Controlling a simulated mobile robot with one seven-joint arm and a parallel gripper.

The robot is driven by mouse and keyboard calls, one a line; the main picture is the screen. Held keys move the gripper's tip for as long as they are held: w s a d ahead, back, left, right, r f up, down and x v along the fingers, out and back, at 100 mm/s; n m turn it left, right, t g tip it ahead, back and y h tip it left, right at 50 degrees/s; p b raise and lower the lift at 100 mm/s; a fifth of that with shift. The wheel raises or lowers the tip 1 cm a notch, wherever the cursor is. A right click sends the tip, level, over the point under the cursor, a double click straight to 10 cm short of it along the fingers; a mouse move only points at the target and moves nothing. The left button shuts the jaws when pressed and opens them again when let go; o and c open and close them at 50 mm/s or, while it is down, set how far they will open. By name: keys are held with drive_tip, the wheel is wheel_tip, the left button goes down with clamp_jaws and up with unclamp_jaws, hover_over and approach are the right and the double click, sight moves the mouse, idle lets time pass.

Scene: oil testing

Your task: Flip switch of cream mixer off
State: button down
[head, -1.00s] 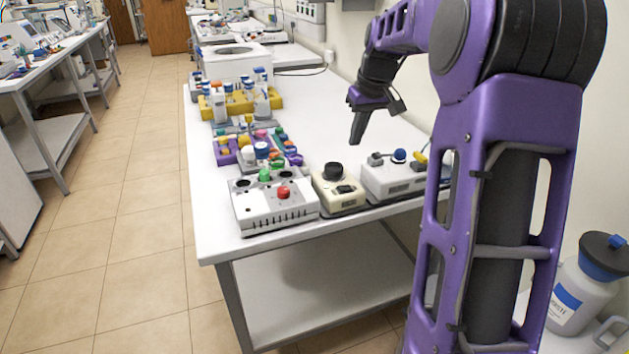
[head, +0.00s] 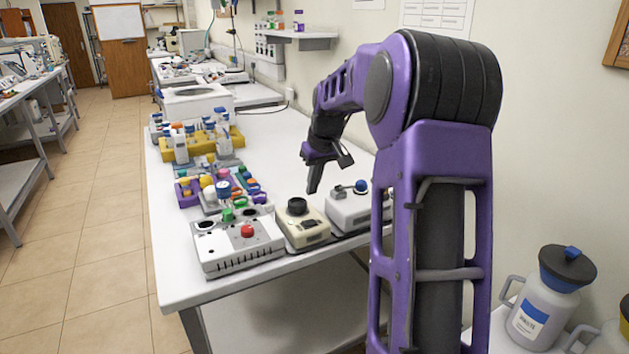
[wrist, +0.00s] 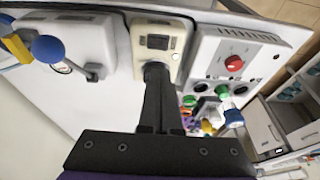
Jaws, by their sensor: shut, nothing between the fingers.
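The cream mixer (head: 293,238) is a small cream box at the front part of the white table, with a round black top (head: 297,206). Which way the switch is tipped is too small to tell. My gripper (head: 312,190) is shut and empty, pointing down just above and behind the mixer. In the wrist view my fingertips (wrist: 157,72) overlap the mixer's black top and hide most of it; contact cannot be told.
A white box with a red knob (head: 247,231) stands close left of the mixer. Another white device with a blue ball (head: 361,186) stands close right. Colourful racks (head: 187,194) and a yellow rack (head: 222,146) lie farther back. The table behind my gripper is clear.

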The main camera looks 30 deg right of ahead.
sight(306, 221)
drive_tip(key=x, duration=0.5)
drive_tip(key=s+b+x, duration=0.1)
drive_tip(key=x, duration=0.2)
drive_tip(key=shift+a+f, duration=0.1)
drive_tip(key=shift+a, duration=0.05)
drive_tip(key=shift+f, duration=0.5)
